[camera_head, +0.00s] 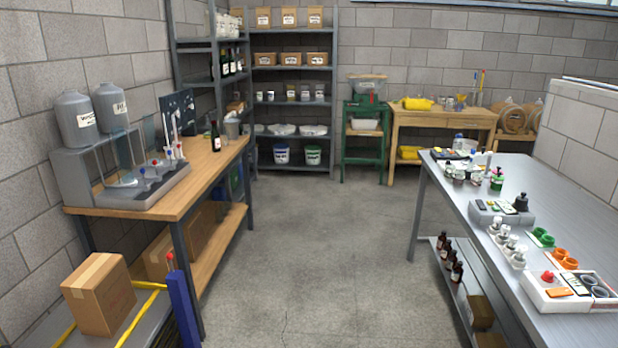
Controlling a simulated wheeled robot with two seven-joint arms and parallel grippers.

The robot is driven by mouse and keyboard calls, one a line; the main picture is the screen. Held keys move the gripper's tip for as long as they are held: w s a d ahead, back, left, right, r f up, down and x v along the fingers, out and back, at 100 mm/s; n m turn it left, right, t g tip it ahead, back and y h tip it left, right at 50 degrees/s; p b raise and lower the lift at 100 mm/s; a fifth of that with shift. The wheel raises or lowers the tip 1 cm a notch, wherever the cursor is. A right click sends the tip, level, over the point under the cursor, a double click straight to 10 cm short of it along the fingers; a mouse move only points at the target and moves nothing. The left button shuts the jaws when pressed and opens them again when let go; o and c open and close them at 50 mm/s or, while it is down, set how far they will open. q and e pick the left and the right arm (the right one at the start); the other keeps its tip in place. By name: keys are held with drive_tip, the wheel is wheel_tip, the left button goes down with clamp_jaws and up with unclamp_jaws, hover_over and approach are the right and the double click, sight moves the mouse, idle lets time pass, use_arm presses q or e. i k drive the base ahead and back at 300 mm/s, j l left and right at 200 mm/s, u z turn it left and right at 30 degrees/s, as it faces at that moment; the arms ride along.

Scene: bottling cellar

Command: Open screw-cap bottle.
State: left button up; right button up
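A dark bottle (216,138) with a pale label stands upright near the far end of the wooden workbench (205,185) at left. Several dark bottles (231,66) stand on the tall rack at the back left. Several small brown bottles (452,268) with pale labels stand on the lower shelf of the metal table at right. I cannot tell which of these has a screw cap; their tops are too small to read. Neither of my grippers is in view.
The metal table (560,215) at right holds trays, small pots and coloured rings. Filling equipment with grey tanks (77,120) stands on the workbench. A cardboard box (98,293) and a blue upright piece (184,308) are at front left. The concrete floor (310,240) between is clear.

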sight(215, 138)
drive_tip(key=i, duration=1.4)
drive_tip(key=i+j+u, duration=0.1)
drive_tip(key=i+u, duration=0.25)
drive_tip(key=i, duration=0.15)
drive_tip(key=i+u, duration=0.3)
drive_tip(key=i, duration=0.25)
drive_tip(key=i+l+u, duration=0.2)
drive_tip(key=i+u, duration=0.15)
drive_tip(key=i, duration=0.15)
drive_tip(key=i+l+u, duration=0.1)
drive_tip(key=i+l, duration=0.2)
drive_tip(key=i+l+u, duration=0.15)
drive_tip(key=i+l, duration=0.15)
drive_tip(key=i+l+u, duration=0.1)
drive_tip(key=i+l, duration=0.2)
drive_tip(key=i+l+u, duration=0.1)
drive_tip(key=i+l, duration=0.2)
drive_tip(key=i+l+u, duration=0.1)
drive_tip(key=i+l, duration=0.15)
drive_tip(key=l, duration=0.25)
drive_tip(key=i+l+u, duration=0.15)
drive_tip(key=l, duration=0.25)
drive_tip(key=i+l+u, duration=0.1)
drive_tip(key=i+l, duration=0.2)
drive_tip(key=l, duration=0.15)
